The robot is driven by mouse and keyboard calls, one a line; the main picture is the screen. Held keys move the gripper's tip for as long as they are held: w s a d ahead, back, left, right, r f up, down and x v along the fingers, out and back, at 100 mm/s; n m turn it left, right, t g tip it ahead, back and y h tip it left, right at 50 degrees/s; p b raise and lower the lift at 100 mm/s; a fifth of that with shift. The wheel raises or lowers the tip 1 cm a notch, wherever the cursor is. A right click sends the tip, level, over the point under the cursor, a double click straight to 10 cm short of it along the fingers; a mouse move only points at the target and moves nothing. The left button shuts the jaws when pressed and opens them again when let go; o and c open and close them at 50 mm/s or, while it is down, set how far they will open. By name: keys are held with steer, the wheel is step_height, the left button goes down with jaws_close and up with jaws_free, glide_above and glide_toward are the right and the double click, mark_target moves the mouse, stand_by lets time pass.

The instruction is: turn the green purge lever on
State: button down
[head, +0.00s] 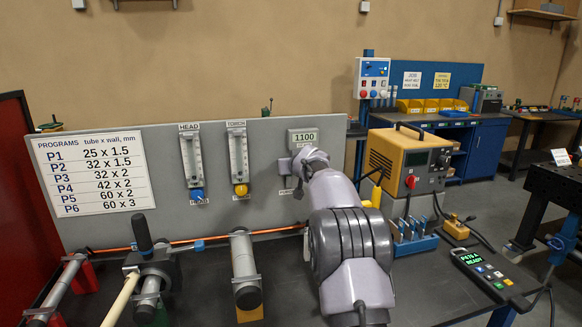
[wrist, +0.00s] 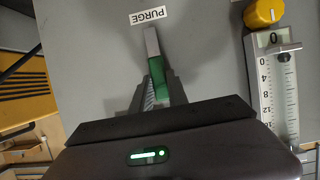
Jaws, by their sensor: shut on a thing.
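The purge lever shows in the wrist view as a green handle (wrist: 157,72) with a grey bar running from it towards the PURGE label (wrist: 149,16). My gripper (wrist: 161,92) is shut on the green part, with a finger on either side of it. The lever's far end is hidden between the fingers and the gripper body. In the head view my arm reaches to the grey panel below the 1100 display (head: 303,137), and its wrist hides the lever and the fingertips.
Flowmeters marked HEAD (head: 191,160) and TORCH (head: 238,157) are on the panel left of my wrist. One flowmeter with a yellow knob (wrist: 264,12) is close beside my gripper in the wrist view. An orange power unit (head: 405,160) stands right of my arm.

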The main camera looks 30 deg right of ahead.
steer(key=shift+f, duration=0.15)
steer(key=c, duration=1.3)
jaws_free()
steer(key=shift+s, duration=0.1)
steer(key=b+v, duration=0.4)
steer(key=v, duration=1.3)
steer(key=shift+a, duration=0.1)
